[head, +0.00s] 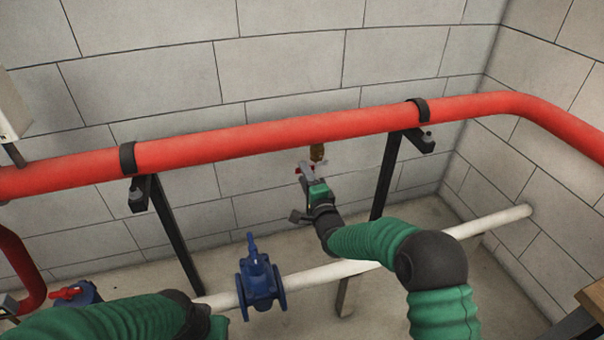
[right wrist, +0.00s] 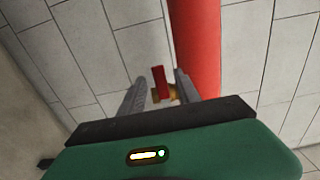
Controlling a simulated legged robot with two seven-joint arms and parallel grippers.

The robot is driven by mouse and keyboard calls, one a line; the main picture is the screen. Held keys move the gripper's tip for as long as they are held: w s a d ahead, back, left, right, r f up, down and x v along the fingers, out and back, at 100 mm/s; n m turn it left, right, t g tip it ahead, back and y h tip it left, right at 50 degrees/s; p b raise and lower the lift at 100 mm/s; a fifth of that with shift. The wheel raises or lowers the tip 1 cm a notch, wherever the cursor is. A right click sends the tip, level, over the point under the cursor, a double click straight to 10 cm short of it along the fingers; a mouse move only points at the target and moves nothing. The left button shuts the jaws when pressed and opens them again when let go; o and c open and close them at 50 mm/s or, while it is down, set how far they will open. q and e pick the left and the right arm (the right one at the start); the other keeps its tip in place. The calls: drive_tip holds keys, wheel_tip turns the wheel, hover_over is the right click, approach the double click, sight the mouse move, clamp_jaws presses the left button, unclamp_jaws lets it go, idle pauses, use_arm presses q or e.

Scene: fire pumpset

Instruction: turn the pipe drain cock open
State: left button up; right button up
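The drain cock (head: 317,152) is a small brass fitting under the red pipe, with a red handle (head: 299,169) partly hidden by my right gripper (head: 307,172). In the right wrist view the red handle (right wrist: 159,82) stands upright in the picture, in front of the brass body (right wrist: 171,93). My right gripper (right wrist: 160,78) is open, with one finger on each side of the handle and a gap visible beside it. My left arm shows at the lower left of the head view, but its gripper fingers are not seen.
The red pipe (head: 250,138) runs along the block wall on dark brackets and posts (head: 176,235). A white pipe (head: 330,271) with a blue valve (head: 259,280) runs lower down. Another red-handled valve (head: 68,293) is at the lower left.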

drive_tip(key=w, duration=0.3)
drive_tip(key=shift+a, duration=0.15)
drive_tip(key=shift+a, duration=0.1)
drive_tip(key=c, duration=0.5)
clamp_jaws()
drive_tip(key=shift+d+r, duration=0.1)
drive_tip(key=shift+d, duration=0.1)
idle(0.5)
